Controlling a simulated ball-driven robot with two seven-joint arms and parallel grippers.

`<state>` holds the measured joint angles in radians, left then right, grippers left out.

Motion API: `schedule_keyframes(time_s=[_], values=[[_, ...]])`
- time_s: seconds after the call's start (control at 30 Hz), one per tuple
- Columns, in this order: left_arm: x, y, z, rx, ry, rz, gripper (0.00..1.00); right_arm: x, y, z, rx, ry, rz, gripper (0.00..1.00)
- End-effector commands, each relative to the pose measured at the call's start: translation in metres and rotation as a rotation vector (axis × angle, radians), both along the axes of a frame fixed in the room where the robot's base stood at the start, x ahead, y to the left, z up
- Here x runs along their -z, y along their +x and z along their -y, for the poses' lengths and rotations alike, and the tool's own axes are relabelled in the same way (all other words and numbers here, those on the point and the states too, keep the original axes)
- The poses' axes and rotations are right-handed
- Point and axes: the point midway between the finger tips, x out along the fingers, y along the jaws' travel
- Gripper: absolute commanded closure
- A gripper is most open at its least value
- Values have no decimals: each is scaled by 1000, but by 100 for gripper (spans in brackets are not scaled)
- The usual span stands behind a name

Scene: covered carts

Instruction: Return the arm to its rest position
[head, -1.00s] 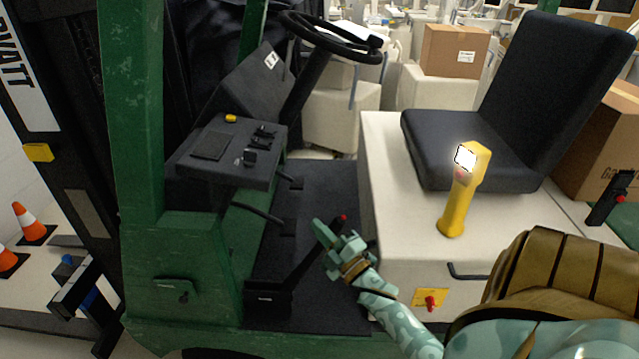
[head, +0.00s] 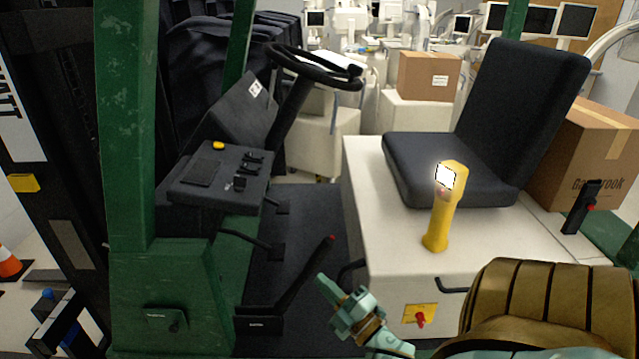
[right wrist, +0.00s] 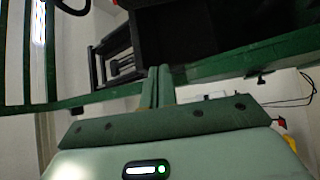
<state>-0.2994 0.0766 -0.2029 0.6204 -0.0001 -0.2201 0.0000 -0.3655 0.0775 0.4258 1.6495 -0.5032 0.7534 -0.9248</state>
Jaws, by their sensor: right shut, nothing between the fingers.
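My right gripper (head: 326,283) is low in the middle of the head view, pale green with a brown wrist band. Its fingers are together with nothing between them. They also show shut in the right wrist view (right wrist: 158,75). The gripper is in front of the forklift's white seat base and to the right of a black lever (head: 305,277) with a red tip. I cannot tell from the head view whether it touches anything. My left gripper is not in view.
A green forklift (head: 130,120) with a steering wheel (head: 315,67) and black seat (head: 450,165) fills the view. A yellow handheld device (head: 438,220) stands on the white seat base (head: 390,235). Cardboard boxes (head: 425,76) stand behind. An orange cone (head: 8,262) is at far left.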

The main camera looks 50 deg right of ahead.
Motion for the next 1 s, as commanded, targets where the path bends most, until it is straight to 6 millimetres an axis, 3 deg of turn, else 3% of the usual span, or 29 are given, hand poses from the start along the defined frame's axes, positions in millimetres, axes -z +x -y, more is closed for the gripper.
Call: schedule_keyframes(time_s=[0.53, 0.67, 0.77, 0.83, 1.0], values=[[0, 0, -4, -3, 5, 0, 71, 0, 0, 0, 0, 1, 0, 100], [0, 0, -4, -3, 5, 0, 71, 6, 1, 3, -2, 73, -27, 100], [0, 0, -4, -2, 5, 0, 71, 58, -3, 13, 44, 260, -166, 100], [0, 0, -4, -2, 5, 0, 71, 113, -12, 8, 80, 414, -301, 100], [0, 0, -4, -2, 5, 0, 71, 253, -68, -33, 202, 763, -668, 100]])
